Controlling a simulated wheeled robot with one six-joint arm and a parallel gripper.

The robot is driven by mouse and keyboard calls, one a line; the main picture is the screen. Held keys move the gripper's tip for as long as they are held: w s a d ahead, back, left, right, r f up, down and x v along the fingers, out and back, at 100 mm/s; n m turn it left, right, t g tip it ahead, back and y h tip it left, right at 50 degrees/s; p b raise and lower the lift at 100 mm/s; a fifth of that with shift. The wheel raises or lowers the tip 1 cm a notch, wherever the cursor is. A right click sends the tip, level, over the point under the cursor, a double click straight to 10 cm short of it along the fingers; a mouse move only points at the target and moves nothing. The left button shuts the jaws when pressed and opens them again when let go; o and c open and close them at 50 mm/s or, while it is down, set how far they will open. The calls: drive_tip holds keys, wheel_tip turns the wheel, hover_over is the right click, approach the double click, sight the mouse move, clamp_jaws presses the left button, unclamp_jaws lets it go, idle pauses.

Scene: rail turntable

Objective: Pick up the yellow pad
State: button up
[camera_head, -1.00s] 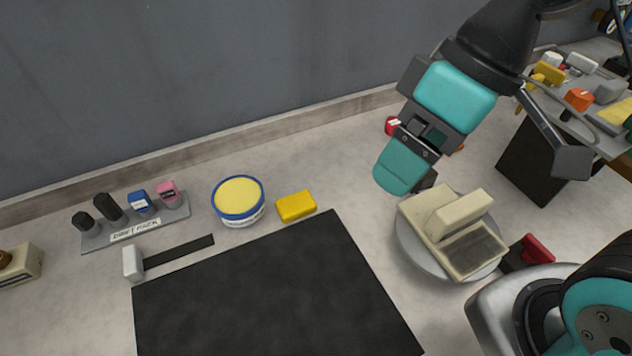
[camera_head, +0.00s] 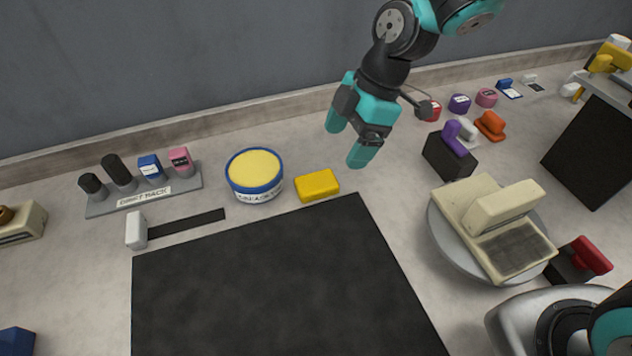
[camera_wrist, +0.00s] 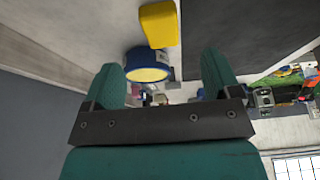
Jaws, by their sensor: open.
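The yellow pad (camera_head: 317,185) is a small rounded block lying flat on the light worktop, just behind the black mat and right of a round tub. My gripper (camera_head: 347,142) has teal fingers, is open and empty, and hangs above the worktop behind and to the right of the pad. In the wrist view the pad (camera_wrist: 159,24) shows at the top, beyond the gap between my fingertips (camera_wrist: 163,75). My gripper does not touch it.
The blue-rimmed tub with a yellow top (camera_head: 254,175) stands close left of the pad. The black mat (camera_head: 285,280) lies in front. A rack of stamps (camera_head: 145,195) is at left, and a beige device on a turntable (camera_head: 492,225) is at right.

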sight(325, 178)
drive_tip(key=p+x, duration=0.1)
drive_tip(key=x, duration=0.7)
drive_tip(key=shift+a+f, duration=0.15)
drive_tip(key=shift+f, duration=0.1)
drive_tip(key=c, duration=1)
drive_tip(key=shift+r, duration=0.1)
wheel_tip(325, 178, up, 20)
drive_tip(key=o, duration=0.4)
drive_tip(key=c, duration=0.3)
drive_tip(key=shift+s, duration=0.15)
